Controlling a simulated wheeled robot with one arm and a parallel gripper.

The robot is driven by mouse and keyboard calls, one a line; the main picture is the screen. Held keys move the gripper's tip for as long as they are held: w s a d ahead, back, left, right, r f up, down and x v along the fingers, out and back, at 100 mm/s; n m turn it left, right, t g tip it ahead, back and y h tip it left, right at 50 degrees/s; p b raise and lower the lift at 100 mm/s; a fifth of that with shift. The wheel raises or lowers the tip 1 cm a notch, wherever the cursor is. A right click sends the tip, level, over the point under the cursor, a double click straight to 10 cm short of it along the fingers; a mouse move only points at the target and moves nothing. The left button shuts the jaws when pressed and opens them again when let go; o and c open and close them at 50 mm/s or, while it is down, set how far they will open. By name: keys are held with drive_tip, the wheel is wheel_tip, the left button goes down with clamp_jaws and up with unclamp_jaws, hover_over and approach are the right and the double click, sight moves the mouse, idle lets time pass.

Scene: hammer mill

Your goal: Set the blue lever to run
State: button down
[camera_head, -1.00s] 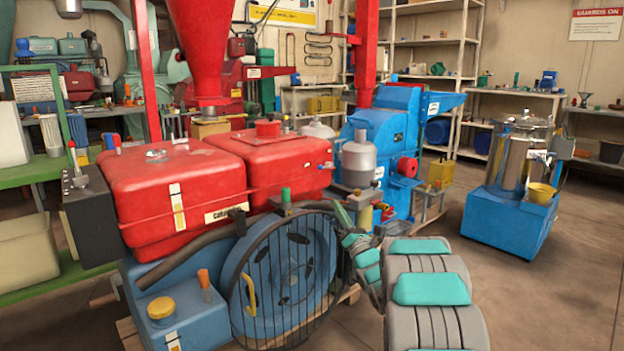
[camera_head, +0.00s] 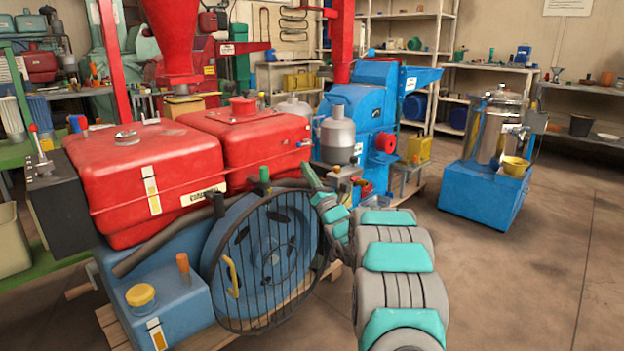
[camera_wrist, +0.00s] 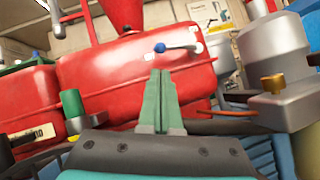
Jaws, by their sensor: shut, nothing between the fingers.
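A lever with a blue ball knob (camera_wrist: 160,47) and a pale metal arm is on the red casing (camera_wrist: 200,75) in the wrist view. Its knob is at the left end and its arm points right, nearly level. A gap between fingers and knob shows in the picture. In the head view my gripper (camera_head: 309,174) is beside the right end of the red machine.
A green-knobbed part (camera_wrist: 72,104) is left of my fingers and a grey cylinder (camera_wrist: 275,50) with a brass knob is close on the right. Open floor (camera_head: 540,270) lies to the right.

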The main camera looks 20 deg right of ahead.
drive_tip(key=shift+x, duration=2.1)
